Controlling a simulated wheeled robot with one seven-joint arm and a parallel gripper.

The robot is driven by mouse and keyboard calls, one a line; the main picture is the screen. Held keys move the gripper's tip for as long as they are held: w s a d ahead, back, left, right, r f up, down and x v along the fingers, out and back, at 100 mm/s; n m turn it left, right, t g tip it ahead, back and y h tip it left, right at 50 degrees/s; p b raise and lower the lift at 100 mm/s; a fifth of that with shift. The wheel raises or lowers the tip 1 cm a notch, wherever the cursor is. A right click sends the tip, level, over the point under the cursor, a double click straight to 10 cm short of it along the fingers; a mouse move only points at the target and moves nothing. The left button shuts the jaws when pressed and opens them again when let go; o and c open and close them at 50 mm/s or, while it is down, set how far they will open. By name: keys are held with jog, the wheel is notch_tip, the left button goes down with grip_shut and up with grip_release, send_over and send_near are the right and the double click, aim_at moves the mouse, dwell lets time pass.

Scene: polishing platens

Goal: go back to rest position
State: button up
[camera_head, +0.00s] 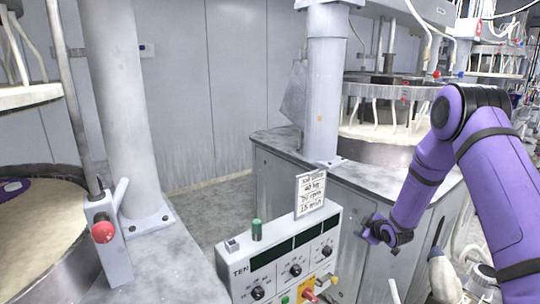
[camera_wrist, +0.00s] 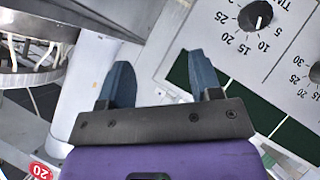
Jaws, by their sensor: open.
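My gripper (camera_wrist: 160,82) is open and empty in the wrist view, with its two blue-grey fingers spread apart. In the head view my gripper (camera_head: 366,230) hangs at the end of my purple arm, to the right of the control panel (camera_head: 283,262). The panel has black knobs, dark green strips and a sign on top. In the wrist view the panel (camera_wrist: 225,50) fills the upper right, beyond the fingers, with a black dial (camera_wrist: 256,16). I cannot tell the exact gap between fingers and panel.
A round platen (camera_head: 40,225) in a metal basin lies at left, with a red knob (camera_head: 103,232) on a lever post beside it. A grey column (camera_head: 120,110) stands behind. Another polishing machine (camera_head: 370,155) stands behind my arm. Floor (camera_head: 205,205) shows between the machines.

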jog(key=s+r+m+g+h, duration=0.15)
jog(key=s+r, duration=0.35)
jog(key=r, duration=0.5)
jog(key=s+r+m+h, duration=0.15)
jog(key=s+r, duration=0.35)
jog(key=r, duration=0.5)
jog(key=s+r+m+g, duration=0.1)
jog(key=s+r+m, duration=0.2)
jog(key=s+r, duration=0.5)
jog(key=s+a+r+m+g, duration=0.1)
jog(key=s+r+m, duration=0.1)
jog(key=s, duration=0.8)
jog(key=s+a+r+m+g, duration=0.1)
jog(key=s+r, duration=0.3)
jog(key=s, duration=0.6)
jog(key=s+a+r+m+g, duration=0.1)
jog(key=s+r, duration=0.3)
jog(key=s, duration=0.7)
jog(key=shift+a+m+g, duration=0.35)
jog(key=shift+a+m, duration=0.1)
jog(key=shift+m, duration=0.35)
